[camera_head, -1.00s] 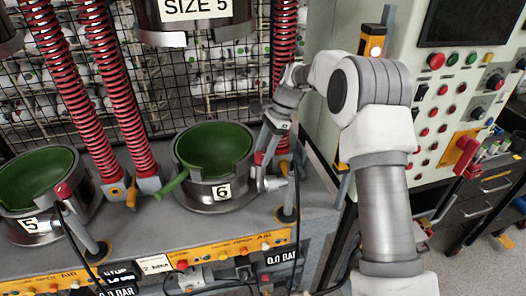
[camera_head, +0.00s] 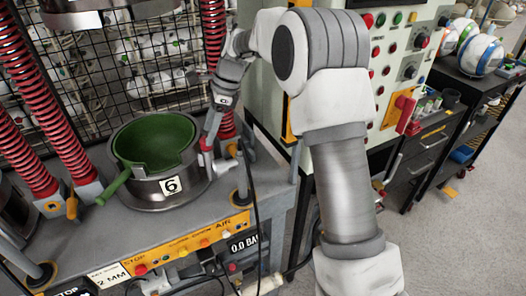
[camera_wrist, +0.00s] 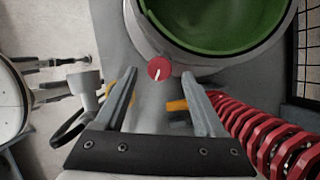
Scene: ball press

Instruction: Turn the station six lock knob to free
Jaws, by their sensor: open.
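The station six mould (camera_head: 170,195) is a round metal pot with a green inside and a "6" label. A red knob (camera_wrist: 158,68) with a white pointer mark sits beside its rim. The pointer runs roughly up and down in the wrist view, leaning slightly. The knob also shows as a small red spot in the head view (camera_head: 206,144), partly hidden by my gripper. My gripper (camera_wrist: 160,77) is open and empty. Its fingertips are on either side of the knob in the wrist view; I cannot tell whether they touch it.
A red coiled spring (camera_wrist: 275,138) stands close to my gripper in the wrist view. A green handle (camera_head: 114,188) sticks out left of the mould. An orange AIR panel (camera_head: 190,243) runs along the front. A control cabinet (camera_head: 376,100) stands to the right.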

